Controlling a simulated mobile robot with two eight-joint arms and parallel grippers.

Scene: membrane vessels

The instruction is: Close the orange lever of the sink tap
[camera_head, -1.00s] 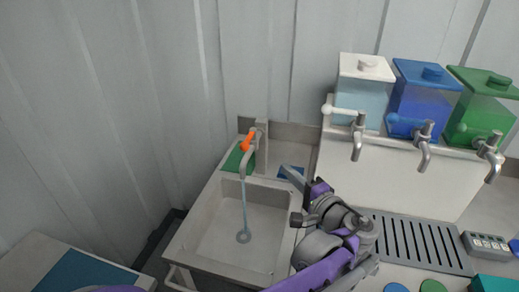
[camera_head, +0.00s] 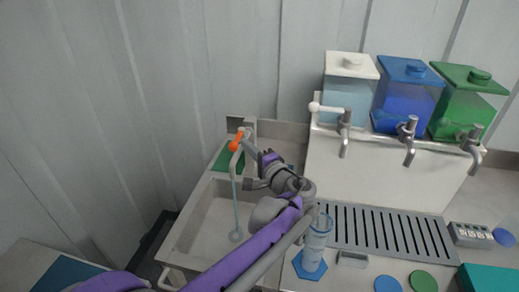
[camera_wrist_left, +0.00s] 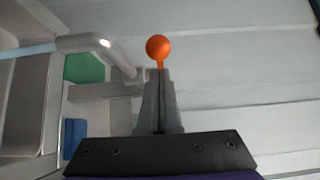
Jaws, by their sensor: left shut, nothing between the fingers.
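The sink tap (camera_head: 236,158) stands at the back of the sink (camera_head: 210,213). Its orange lever (camera_head: 237,141) is tilted, and a thin stream of water (camera_head: 236,205) runs from the spout into the basin. My left gripper (camera_head: 248,142) is shut and empty, with its tips close beside the lever. In the left wrist view the lever's round orange end (camera_wrist_left: 158,47) appears just beyond the closed fingertips (camera_wrist_left: 160,74); I cannot tell whether they touch. The tap's spout (camera_wrist_left: 85,42) is left of them. My right gripper is not in view.
A green pad (camera_head: 221,158) lies beside the tap. White, blue (camera_head: 403,97) and green tanks with taps stand on a raised block at right. A measuring cylinder (camera_head: 316,240) stands near my left arm, by a drain grate (camera_head: 390,232). Corrugated walls close off the back and left.

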